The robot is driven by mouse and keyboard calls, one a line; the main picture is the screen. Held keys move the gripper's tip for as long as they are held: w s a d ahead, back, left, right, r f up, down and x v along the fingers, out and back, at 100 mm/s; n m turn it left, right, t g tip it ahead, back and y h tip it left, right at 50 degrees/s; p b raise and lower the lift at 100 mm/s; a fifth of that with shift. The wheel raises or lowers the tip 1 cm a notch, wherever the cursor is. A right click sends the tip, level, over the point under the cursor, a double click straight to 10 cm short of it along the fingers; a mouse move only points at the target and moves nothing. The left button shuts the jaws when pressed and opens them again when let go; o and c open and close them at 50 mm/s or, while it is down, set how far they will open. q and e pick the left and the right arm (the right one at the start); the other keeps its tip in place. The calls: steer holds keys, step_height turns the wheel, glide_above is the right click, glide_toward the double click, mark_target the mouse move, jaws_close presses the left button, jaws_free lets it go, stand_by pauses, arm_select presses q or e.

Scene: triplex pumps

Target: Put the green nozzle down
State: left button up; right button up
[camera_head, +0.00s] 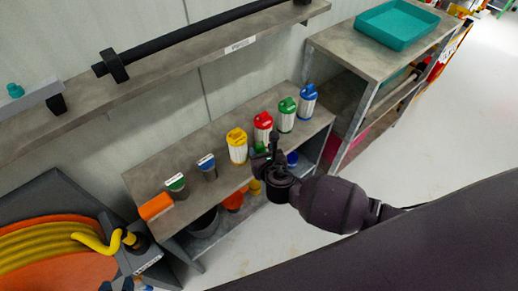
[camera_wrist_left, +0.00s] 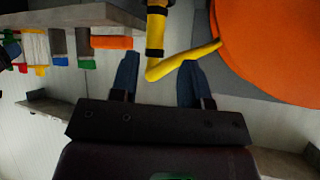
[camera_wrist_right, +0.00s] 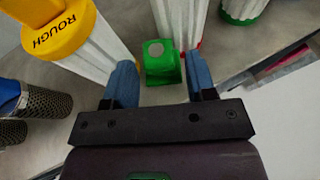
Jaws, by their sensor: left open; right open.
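The green nozzle appears to be the small green block with a round grey spot in the right wrist view (camera_wrist_right: 163,66), standing on the grey shelf. A little of it shows in the head view (camera_head: 260,147), beside my right gripper (camera_head: 266,153). In the right wrist view my right gripper (camera_wrist_right: 161,82) is open, with the green block in front of the gap between its blue fingers. I cannot tell whether they touch it. My left gripper (camera_wrist_left: 157,80) is open near the yellow hose handle (camera_wrist_left: 156,40). Its fingertips show at the head view's bottom left (camera_head: 117,285).
Yellow (camera_head: 237,147), red (camera_head: 262,128), green (camera_head: 286,115) and blue (camera_head: 307,101) capped cartridges line the shelf (camera_head: 150,175) close to my right gripper. Dark green-topped and blue-topped cups (camera_head: 207,168) stand left. An orange hose reel (camera_head: 45,255) is bottom left.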

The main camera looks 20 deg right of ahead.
steer(key=shift+x, duration=0.95)
steer(key=c, duration=0.7)
steer(key=shift+o, duration=0.2)
steer(key=shift+s, duration=0.1)
steer(key=shift+r, duration=0.15)
